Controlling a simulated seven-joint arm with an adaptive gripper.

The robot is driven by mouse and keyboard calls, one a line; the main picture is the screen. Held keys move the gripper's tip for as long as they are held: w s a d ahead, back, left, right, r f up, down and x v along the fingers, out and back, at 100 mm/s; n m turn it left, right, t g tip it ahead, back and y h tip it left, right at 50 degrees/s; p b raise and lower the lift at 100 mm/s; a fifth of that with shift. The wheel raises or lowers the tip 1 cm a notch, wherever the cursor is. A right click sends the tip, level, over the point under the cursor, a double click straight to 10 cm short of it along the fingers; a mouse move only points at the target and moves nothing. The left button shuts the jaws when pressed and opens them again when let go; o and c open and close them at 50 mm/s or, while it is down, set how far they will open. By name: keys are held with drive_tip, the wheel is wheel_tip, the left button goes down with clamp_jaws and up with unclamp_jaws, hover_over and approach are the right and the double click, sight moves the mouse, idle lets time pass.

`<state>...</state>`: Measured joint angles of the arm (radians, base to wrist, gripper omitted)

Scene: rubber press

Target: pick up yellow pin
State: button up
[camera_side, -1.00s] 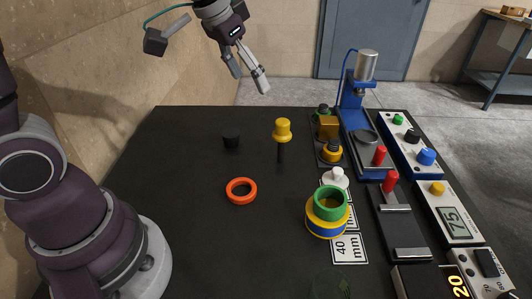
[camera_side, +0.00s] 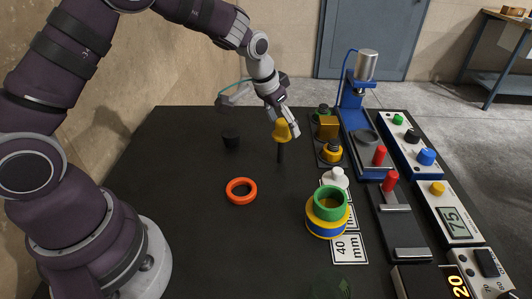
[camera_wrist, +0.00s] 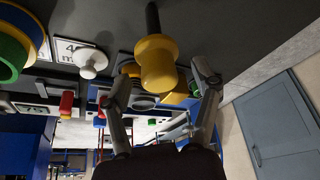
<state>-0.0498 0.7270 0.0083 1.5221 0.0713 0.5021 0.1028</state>
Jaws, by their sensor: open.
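The yellow pin (camera_side: 281,131) has a yellow stepped head on a black shaft and stands upright on the dark table. In the wrist view its yellow head (camera_wrist: 156,62) shows large, ahead of my fingertips, with the black shaft running up behind it. My gripper (camera_side: 284,116) is at the head, coming in at a slant from the upper left. In the wrist view my gripper's fingers (camera_wrist: 165,88) are apart, one on each side of the head. Part of the head's top is covered by the gripper in the side view. Whether a finger touches it, I cannot tell.
A yellow and black part (camera_side: 331,151), a blue press (camera_side: 352,100) and a white knob (camera_side: 335,175) stand to the right. Stacked coloured rings (camera_side: 328,218) are in front.

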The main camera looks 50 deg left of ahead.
clamp_jaws()
idle(0.3)
drive_tip(key=shift+r, duration=0.1)
